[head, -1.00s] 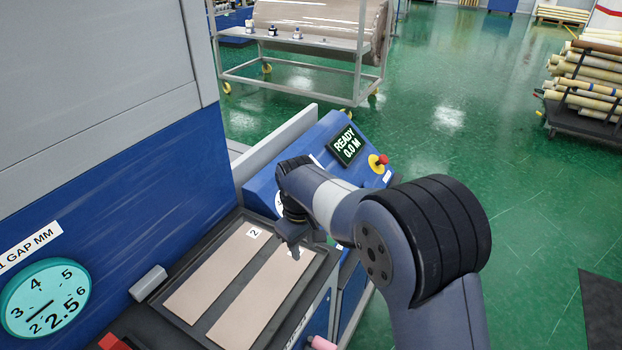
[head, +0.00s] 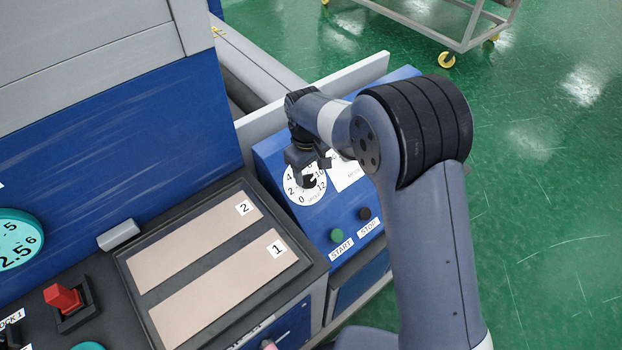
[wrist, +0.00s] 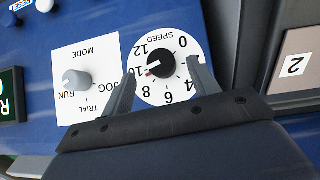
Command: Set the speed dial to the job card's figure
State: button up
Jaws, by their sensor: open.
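The speed dial (head: 302,195) is a white disc with a black knob on the sloped blue console, partly hidden by my gripper (head: 308,165) in the head view. In the wrist view the dial's black knob (wrist: 160,62) shows upside down, with figures from 0 to 12. Its red mark points at about 10. My gripper (wrist: 161,67) is open, its two fingers on either side of the knob. I cannot tell how far the fingertips stand from the console face. I cannot make out a job card in these frames.
A grey mode knob (wrist: 76,80) sits beside the speed dial. Green START (head: 337,235) and dark STOP (head: 365,213) buttons lie below. A dark tray (head: 135,285) with strips marked 1 and 2 is to the left. A red switch (head: 63,298) stands at lower left.

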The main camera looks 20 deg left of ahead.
aim_at(311, 181)
jog(key=shift+w+f+p, duration=0.15)
jog(key=shift+f+p, duration=0.35)
jog(key=shift+f, duration=2.25)
jog(key=shift+c, duration=0.4)
jog(key=c, duration=0.9)
